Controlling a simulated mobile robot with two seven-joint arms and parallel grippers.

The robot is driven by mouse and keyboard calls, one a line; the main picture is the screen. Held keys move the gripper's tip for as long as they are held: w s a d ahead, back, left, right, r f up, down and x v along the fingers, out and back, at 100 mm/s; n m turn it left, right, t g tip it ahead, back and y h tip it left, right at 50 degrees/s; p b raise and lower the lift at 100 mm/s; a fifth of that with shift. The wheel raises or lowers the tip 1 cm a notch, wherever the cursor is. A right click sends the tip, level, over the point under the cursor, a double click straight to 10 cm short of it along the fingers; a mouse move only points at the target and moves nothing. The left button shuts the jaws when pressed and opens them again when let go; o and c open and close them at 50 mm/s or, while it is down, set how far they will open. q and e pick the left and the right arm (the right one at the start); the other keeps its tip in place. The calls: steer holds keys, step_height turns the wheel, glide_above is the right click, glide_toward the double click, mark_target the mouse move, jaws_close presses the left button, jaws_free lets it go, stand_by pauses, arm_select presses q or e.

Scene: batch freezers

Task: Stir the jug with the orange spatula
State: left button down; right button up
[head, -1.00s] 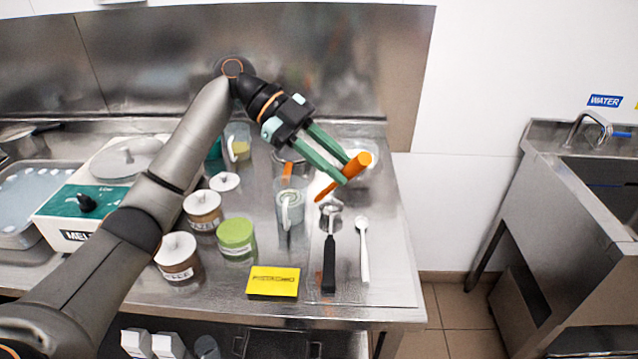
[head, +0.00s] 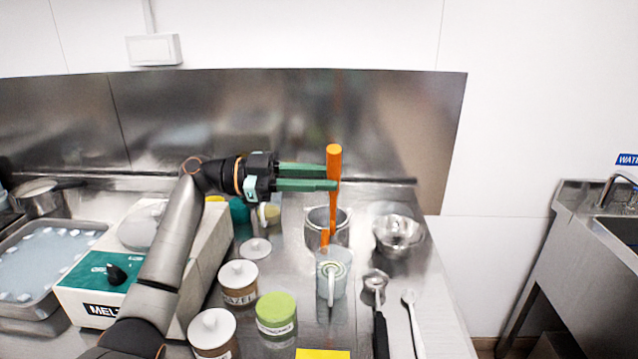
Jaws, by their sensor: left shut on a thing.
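My left gripper (head: 335,178) is shut on the orange spatula (head: 334,157), near the upper part of its handle. The spatula stands close to upright. Its lower orange part reaches down in front of or into a steel pot (head: 312,235), just behind the clear jug (head: 332,290); I cannot tell whether its tip is inside either one. The jug stands upright on the steel table, with its handle towards me and pale greenish contents. My right gripper is not in view.
A steel bowl (head: 398,238) stands right of the pot. A ladle (head: 376,282) and a white spoon (head: 411,315) lie at front right. Lidded tubs (head: 238,283), a green-topped tub (head: 276,312) and a melting machine (head: 85,295) stand left. A yellow card (head: 322,354) lies in front.

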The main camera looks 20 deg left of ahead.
arm_select(q)
step_height(320, 180, down, 12)
steer(key=b, duration=0.9)
steer(key=shift+r+b, duration=0.25)
steer(key=shift+b, duration=0.05)
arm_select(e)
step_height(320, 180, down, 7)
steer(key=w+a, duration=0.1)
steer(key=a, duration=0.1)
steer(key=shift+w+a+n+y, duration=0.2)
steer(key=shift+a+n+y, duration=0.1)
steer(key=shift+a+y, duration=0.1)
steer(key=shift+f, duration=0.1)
